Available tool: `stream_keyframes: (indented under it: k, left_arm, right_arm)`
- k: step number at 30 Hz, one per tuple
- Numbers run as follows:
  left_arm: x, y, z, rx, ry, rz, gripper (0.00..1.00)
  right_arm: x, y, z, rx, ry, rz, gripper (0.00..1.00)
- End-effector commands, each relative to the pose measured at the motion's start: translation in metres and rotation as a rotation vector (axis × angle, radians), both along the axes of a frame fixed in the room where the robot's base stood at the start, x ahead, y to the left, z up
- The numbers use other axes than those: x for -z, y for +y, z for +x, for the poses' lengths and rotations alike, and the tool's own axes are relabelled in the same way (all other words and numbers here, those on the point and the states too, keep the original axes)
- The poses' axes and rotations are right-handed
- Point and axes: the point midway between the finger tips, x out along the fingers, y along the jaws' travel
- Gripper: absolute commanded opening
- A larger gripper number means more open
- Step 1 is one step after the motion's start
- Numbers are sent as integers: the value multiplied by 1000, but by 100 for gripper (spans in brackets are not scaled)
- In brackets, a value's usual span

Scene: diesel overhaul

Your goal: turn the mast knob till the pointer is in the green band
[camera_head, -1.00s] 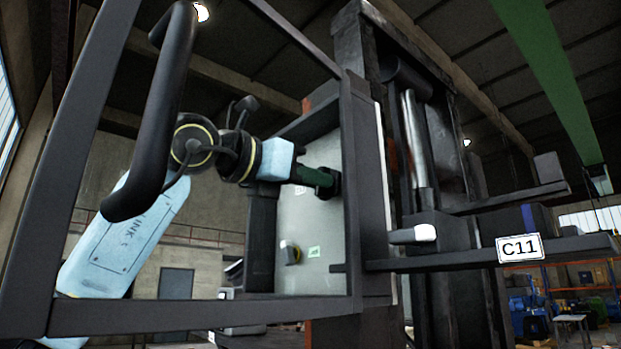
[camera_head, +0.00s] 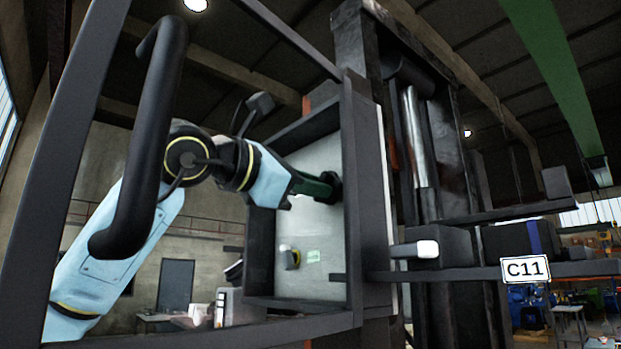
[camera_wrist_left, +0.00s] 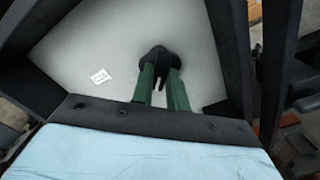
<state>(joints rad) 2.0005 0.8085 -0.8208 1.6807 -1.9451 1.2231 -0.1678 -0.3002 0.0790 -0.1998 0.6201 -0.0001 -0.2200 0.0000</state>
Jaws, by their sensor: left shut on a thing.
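The black knob (camera_head: 335,186) sits on the pale panel (camera_head: 322,232) inside a dark frame on the mast. It also shows in the left wrist view (camera_wrist_left: 157,57). My left gripper (camera_head: 325,187) reaches it from the left, with green fingers on either side of the knob. In the left wrist view the fingers (camera_wrist_left: 161,76) are shut on the knob, with a narrow gap between them. I cannot make out the pointer or a green band in either view. My right gripper is not in view.
Dark frame walls (camera_head: 352,190) border the panel closely. A black bar (camera_head: 145,140) crosses in front of my left arm. A C11 plate (camera_head: 525,269) hangs at right.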

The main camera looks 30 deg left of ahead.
Motion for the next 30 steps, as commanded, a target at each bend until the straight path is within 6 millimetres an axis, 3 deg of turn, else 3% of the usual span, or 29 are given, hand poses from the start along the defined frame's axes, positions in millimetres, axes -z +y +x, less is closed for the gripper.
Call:
stream_keyframes:
  k: [4,15,24,30]
  left_arm:
    - [-2,0,0,1,-56,140,0]
    - [0,0,0,1,-75,186,0]
    - [-1,-1,0,2,-190,469,0]
    - [1,-1,0,2,-207,506,0]
  right_arm:
    - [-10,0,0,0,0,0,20]
    - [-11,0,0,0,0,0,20]
    - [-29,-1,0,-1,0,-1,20]
    - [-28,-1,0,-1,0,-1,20]
